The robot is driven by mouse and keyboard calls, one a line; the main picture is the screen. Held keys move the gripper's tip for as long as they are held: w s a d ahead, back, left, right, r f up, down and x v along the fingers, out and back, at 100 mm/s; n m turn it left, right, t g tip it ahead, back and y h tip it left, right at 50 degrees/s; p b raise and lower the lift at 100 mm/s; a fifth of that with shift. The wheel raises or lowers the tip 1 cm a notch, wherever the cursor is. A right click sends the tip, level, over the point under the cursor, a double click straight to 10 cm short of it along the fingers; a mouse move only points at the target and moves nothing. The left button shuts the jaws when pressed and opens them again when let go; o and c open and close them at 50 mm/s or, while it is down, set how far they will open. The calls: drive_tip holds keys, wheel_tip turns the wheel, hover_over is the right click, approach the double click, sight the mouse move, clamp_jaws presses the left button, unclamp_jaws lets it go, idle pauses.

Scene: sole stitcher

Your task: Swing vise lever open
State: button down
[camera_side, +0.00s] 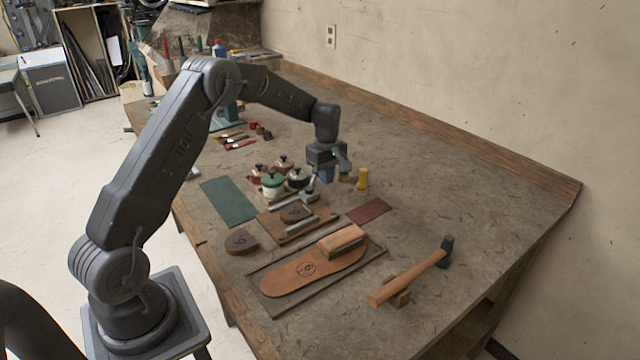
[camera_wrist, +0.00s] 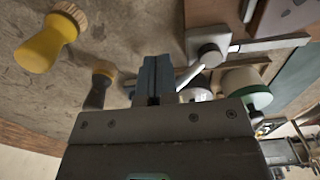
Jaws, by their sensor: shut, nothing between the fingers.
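The grey metal vise (camera_side: 296,200) sits at the back edge of a brown board, and its block also shows in the wrist view (camera_wrist: 208,45). Its thin lever (camera_wrist: 192,73) slants from the pivot down and left toward my fingers. My gripper (camera_side: 326,177) is low over the bench just right of the vise. In the wrist view its blue fingers (camera_wrist: 153,75) are together with nothing between them. The lever's end lies close beside the fingers; I cannot tell whether they touch. The gripper body hides part of the area below.
Several lidded jars, one green-lidded (camera_side: 272,182), stand left of the gripper. A leather sole (camera_side: 310,272) on a tray and a hammer (camera_side: 415,272) lie in front. The bench at the right is clear.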

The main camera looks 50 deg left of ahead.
wheel_tip(320, 180, up, 5)
drive_tip(key=shift+f, duration=0.1)
idle(0.5)
drive_tip(key=shift+d, duration=0.1)
drive_tip(key=shift+w+d, duration=0.2)
drive_tip(key=shift+d, duration=2.6)
drive_tip(key=s+d+r+m+t, duration=0.1)
drive_tip(key=s+d+r+m, duration=0.35)
drive_tip(key=s+r, duration=0.3)
drive_tip(key=s+d+r+m+t, duration=0.2)
drive_tip(key=s+d+r+m, duration=0.25)
drive_tip(key=s+r, duration=0.3)
drive_tip(key=s+d+m+t, duration=0.1)
drive_tip(key=s+m, duration=0.3)
drive_tip(key=s, duration=0.4)
drive_tip(key=s+d+m+t, duration=0.1)
drive_tip(key=s+d+m, duration=0.3)
drive_tip(key=s, duration=0.4)
drive_tip(key=shift+s+d+f+m+t, duration=0.25)
drive_tip(key=shift+d+m+t, duration=0.05)
drive_tip(key=shift+m, duration=0.2)
